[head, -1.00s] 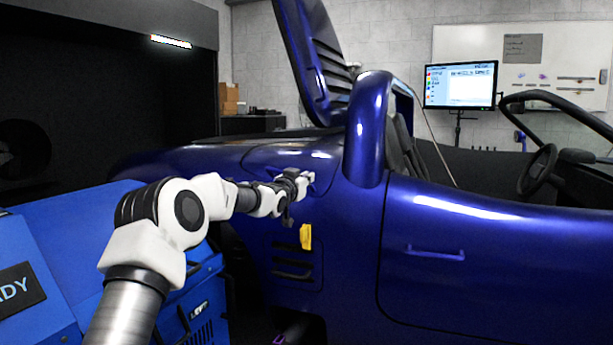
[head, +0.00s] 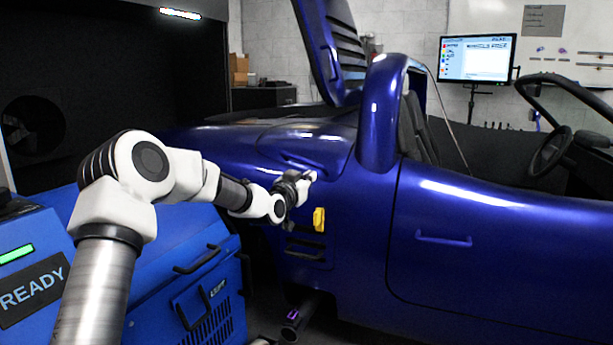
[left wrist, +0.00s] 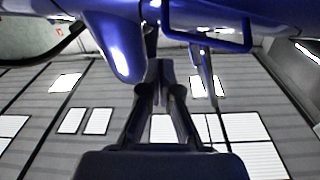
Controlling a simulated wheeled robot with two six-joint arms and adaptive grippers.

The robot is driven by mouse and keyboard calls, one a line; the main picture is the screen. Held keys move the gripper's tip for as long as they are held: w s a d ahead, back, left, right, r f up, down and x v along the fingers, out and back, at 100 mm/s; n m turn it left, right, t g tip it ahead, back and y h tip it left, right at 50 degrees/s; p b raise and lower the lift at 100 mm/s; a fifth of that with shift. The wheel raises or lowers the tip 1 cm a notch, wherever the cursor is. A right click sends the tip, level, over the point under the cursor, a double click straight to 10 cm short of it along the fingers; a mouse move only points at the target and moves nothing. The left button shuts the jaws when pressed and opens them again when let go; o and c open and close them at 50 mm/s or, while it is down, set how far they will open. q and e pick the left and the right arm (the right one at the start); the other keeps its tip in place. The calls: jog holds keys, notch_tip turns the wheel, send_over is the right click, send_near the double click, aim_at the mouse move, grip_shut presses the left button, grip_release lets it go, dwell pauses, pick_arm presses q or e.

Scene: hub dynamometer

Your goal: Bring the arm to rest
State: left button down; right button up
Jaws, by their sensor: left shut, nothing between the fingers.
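My left arm (head: 150,165) reaches in from the lower left of the head view. My left gripper (head: 311,176) is at its end, in front of the blue car's side (head: 345,190), above a small yellow piece (head: 319,220). I cannot tell from the picture how far it stands off the bodywork. In the left wrist view the two dark fingers of the left gripper (left wrist: 160,70) come together and hold nothing. The right gripper is not in view.
A blue machine (head: 205,285) with a READY sign (head: 33,290) stands beside and below the arm. The car's door handle (head: 443,239) is further right. A monitor (head: 477,59) stands behind the car. The left wrist view shows ceiling lights (left wrist: 240,127) and blue bodywork (left wrist: 120,45).

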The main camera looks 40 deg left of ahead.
pick_arm(q)
jog(key=s+d+f+m+g+h, duration=0.15)
jog(key=d+f, duration=0.25)
jog(key=f, duration=0.4)
jog(key=d+f+m+g+p, duration=0.15)
jog(key=d+f, duration=0.25)
jog(key=f, duration=0.4)
jog(key=s+d+f+g+h+b, duration=0.15)
jog(key=d+f, duration=0.25)
jog(key=f, duration=0.5)
jog(key=s+d+f+g+h+p, duration=0.1)
jog(key=s+d+f+g, duration=0.3)
jog(key=s+d+f, duration=0.55)
jog(key=s+d+f+g+p, duration=0.1)
jog(key=s+d+f+g, duration=0.3)
jog(key=s+f, duration=0.95)
jog(key=s+d+f+n+g, duration=0.2)
jog(key=s+g, duration=0.4)
jog(key=s, duration=1.8)
notch_tip(320, 180, up, 38)
jog(key=w+p, duration=0.1)
jog(key=p, duration=3.7)
jog(key=shift+w, duration=0.2)
